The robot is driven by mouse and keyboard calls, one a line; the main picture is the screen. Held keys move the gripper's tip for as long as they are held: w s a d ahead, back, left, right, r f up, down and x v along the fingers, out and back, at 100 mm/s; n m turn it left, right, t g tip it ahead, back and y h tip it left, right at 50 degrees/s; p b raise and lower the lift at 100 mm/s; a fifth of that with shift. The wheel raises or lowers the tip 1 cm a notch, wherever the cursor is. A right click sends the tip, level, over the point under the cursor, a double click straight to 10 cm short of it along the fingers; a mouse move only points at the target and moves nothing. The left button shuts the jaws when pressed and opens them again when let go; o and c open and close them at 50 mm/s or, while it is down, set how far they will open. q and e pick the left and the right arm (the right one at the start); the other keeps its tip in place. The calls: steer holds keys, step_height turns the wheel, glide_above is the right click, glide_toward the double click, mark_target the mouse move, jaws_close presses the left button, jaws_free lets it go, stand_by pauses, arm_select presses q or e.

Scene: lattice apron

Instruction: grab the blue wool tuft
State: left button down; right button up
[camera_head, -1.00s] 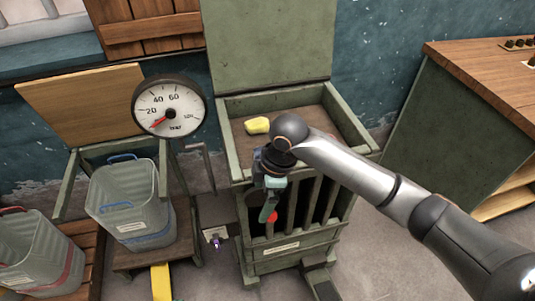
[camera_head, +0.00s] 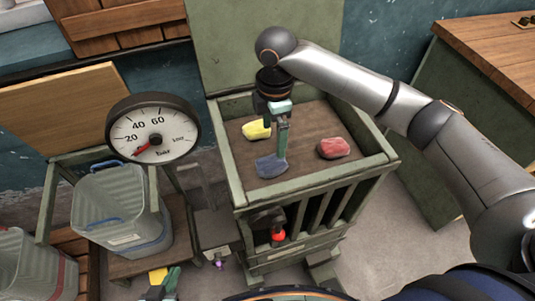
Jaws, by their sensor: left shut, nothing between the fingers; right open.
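The blue wool tuft (camera_head: 269,167) lies at the front of the shallow wooden tray (camera_head: 345,179) on top of the green slatted cabinet. My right gripper (camera_head: 283,153) points down with its fingertips right at the tuft's upper right edge. It is open, and I cannot tell whether it touches the tuft. My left gripper (camera_head: 165,285) is partly in view at the bottom edge, low and away from the tray. It is shut and empty.
A yellow tuft (camera_head: 256,129) and a red tuft (camera_head: 334,148) share the tray. Its raised rim surrounds them. A dial gauge (camera_head: 153,130) and a clear bin (camera_head: 122,210) stand left. A wooden-topped counter (camera_head: 490,48) is at right.

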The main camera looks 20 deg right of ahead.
mark_target(271, 161)
steer(key=f, duration=0.5)
steer(key=shift+s+f, duration=0.25)
steer(key=shift+f, duration=0.15)
steer(key=shift+w+a+f, duration=0.1)
steer(key=shift+f, duration=1.4)
steer(key=shift+w+a+f, duration=0.1)
steer(key=shift+f, duration=1.4)
steer(key=shift+c, duration=0.2)
steer(key=c, duration=1.3)
steer(key=shift+r, duration=0.15)
